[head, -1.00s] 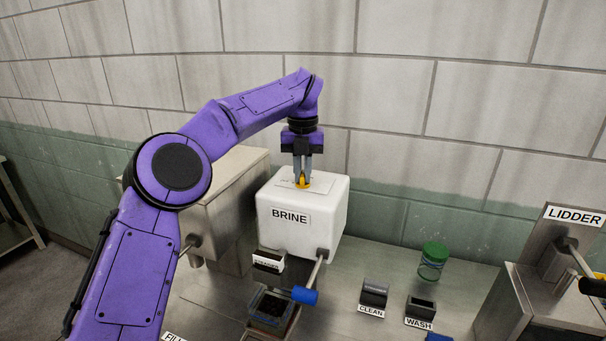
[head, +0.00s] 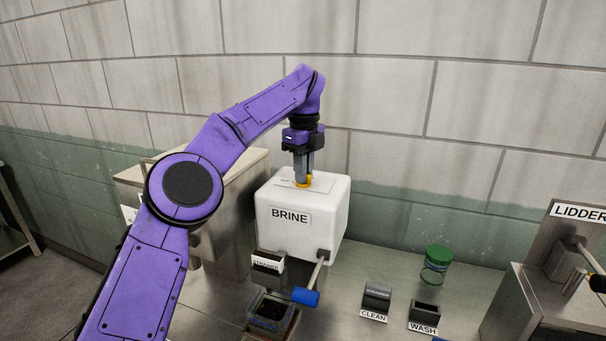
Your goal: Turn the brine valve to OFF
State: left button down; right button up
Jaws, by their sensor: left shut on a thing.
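The brine tank (head: 330,215) is a white box with a BRINE label on its front, standing against the tiled wall. A small yellow valve handle (head: 304,181) sits on its top, on a pale plate (head: 284,183) whose markings are too small to read. My left gripper (head: 302,178) points straight down over the tank top and is shut on the yellow handle. Its fingers hide most of the handle, so I cannot tell which way it points. My right gripper is not in view.
A lever with a blue grip (head: 305,296) sticks out from the tank's front right, above a small dark-filled container (head: 270,309). CLEAN (head: 377,297) and WASH (head: 424,312) bins, a green-lidded jar (head: 437,258) and the LIDDER machine (head: 545,270) stand to the right.

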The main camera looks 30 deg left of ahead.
pick_arm(q)
jog(key=shift+r+n+b, duration=0.2)
jog(key=shift+n+b, duration=0.15)
jog(key=shift+n, duration=1.15)
jog(key=shift+r, duration=0.1)
jog(key=c, duration=1.1)
grip_release()
jog(key=shift+d, duration=0.1)
jog(key=shift+c, duration=0.2)
jog(key=shift+w+d, duration=0.1)
jog(key=shift+d, duration=0.05)
